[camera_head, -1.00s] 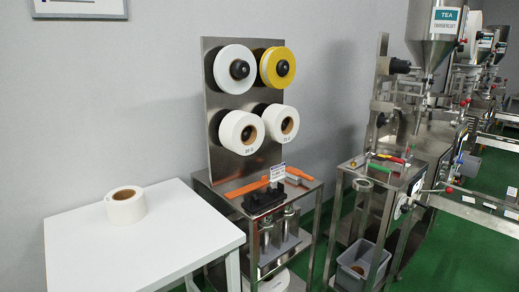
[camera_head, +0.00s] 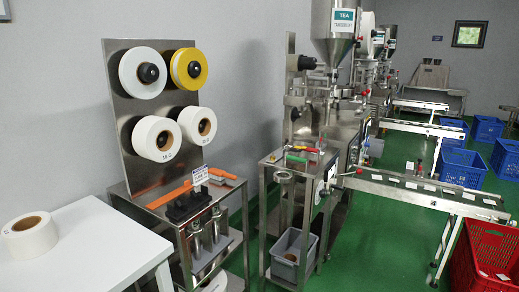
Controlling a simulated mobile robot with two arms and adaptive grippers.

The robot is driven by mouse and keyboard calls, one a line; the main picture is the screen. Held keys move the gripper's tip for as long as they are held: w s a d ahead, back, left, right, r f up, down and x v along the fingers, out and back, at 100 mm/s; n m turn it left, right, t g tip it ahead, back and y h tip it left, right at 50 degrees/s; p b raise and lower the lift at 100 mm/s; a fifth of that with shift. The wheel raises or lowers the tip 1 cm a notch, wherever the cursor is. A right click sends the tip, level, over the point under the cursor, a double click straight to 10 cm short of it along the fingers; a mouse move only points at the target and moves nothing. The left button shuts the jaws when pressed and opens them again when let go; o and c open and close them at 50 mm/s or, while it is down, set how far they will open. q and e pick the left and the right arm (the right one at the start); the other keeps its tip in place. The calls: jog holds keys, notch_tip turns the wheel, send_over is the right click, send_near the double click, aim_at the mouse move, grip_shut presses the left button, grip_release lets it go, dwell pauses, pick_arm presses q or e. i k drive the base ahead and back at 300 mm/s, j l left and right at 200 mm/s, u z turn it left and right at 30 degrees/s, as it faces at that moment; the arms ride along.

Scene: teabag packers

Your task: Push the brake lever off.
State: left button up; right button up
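Neither gripper is in view. Several small levers or handles sit on the steel stand beside the tea machine: a green one (camera_head: 296,158), a red one (camera_head: 306,149) and a small yellow one (camera_head: 274,155). On the left stand, orange bars (camera_head: 168,198) lie beside a black block (camera_head: 187,207) and a small printed sign (camera_head: 200,175). I cannot tell which of these is the brake lever, or its position. The tea machine (camera_head: 331,90) has a steel hopper labelled TEA.
A white table (camera_head: 95,240) with a paper roll (camera_head: 29,236) is at left. A steel panel (camera_head: 125,100) holds several rolls. A grey bin (camera_head: 293,258) sits under the machine stand. Conveyors (camera_head: 430,190), blue crates (camera_head: 463,167) and a red crate (camera_head: 485,262) are at right. Green floor shows between.

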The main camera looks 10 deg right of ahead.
aim_at(359, 171)
jog(key=i+l+z, duration=0.15)
jog(key=i, duration=0.4)
jog(key=i+l+z, duration=0.15)
jog(key=i, duration=0.4)
